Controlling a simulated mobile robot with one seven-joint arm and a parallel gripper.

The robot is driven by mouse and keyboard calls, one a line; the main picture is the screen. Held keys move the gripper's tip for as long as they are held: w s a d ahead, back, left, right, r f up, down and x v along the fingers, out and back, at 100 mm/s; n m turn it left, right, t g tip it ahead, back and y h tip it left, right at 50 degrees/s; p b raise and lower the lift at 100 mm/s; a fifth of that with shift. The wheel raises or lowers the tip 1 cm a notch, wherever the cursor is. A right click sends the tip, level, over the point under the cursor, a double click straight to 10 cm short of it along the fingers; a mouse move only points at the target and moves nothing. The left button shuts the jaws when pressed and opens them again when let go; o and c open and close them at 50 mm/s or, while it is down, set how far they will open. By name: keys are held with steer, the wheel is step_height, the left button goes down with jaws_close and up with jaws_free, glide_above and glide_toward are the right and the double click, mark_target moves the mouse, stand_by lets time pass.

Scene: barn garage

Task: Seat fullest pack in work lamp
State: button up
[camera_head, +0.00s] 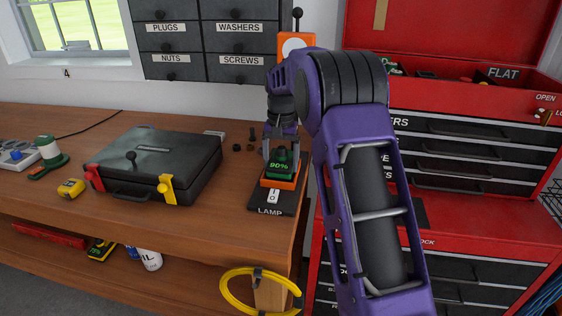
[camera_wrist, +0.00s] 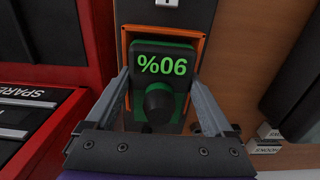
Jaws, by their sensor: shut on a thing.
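A green and black battery pack (camera_head: 281,162) reads 90% and sits at the orange socket of the work lamp (camera_head: 271,183). The lamp's dark base is marked LAMP and has a white switch. In the wrist view the pack (camera_wrist: 163,68) lies inside the orange frame (camera_wrist: 203,52); I cannot tell whether it is fully down. My gripper (camera_head: 282,150) is above the lamp, pointing down. It is shut on the pack, with its fingers (camera_wrist: 160,100) on either side of the pack's black knob. The orange lamp head (camera_head: 293,45) stands behind, partly hidden by my arm.
A black case (camera_head: 155,165) with yellow and red latches lies left on the workbench (camera_head: 218,222). A yellow tape measure (camera_head: 71,188) is near it. Small bolts (camera_head: 252,137) stand behind the lamp. A red tool chest (camera_head: 470,215) is at right; labelled drawers (camera_head: 240,40) hang above.

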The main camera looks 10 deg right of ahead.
steer(key=shift+s+f, duration=0.2)
steer(key=shift+f, duration=0.4)
steer(key=o, duration=1.6)
steer(key=shift+c, duration=0.2)
step_height(320, 180, up, 4)
steer(key=p, duration=0.3)
steer(key=shift+w+f, duration=0.15)
steer(key=shift+f, duration=0.05)
steer(key=shift+r, duration=2.95)
steer(key=shift+w+a, duration=0.1)
